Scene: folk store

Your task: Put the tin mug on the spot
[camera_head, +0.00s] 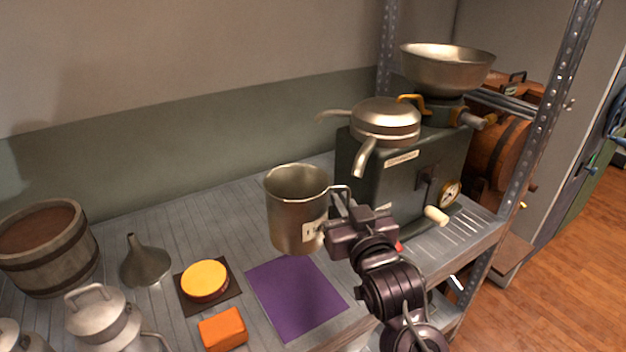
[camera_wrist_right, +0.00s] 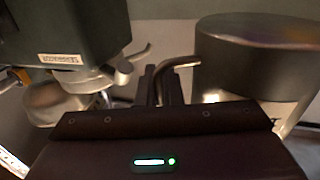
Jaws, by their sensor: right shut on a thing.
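The tin mug (camera_head: 297,208) is a metal cup with a paper label and a side handle, upright in the head view. My right gripper (camera_head: 345,212) is shut on its handle from the right. The mug appears held above the purple square spot (camera_head: 295,297), over its back edge. In the right wrist view the mug (camera_wrist_right: 262,65) is at the right, with its bent handle running to the fingers (camera_wrist_right: 165,85). The mug hides part of the spot's back edge. My left gripper is not in view.
A green machine (camera_head: 395,180) with a crank stands right of the mug. A yellow round (camera_head: 204,280) on a dark mat, an orange block (camera_head: 223,328), a funnel (camera_head: 145,262), a milk can (camera_head: 100,318) and a wooden bucket (camera_head: 48,250) stand left. A metal post (camera_head: 555,110) rises at right.

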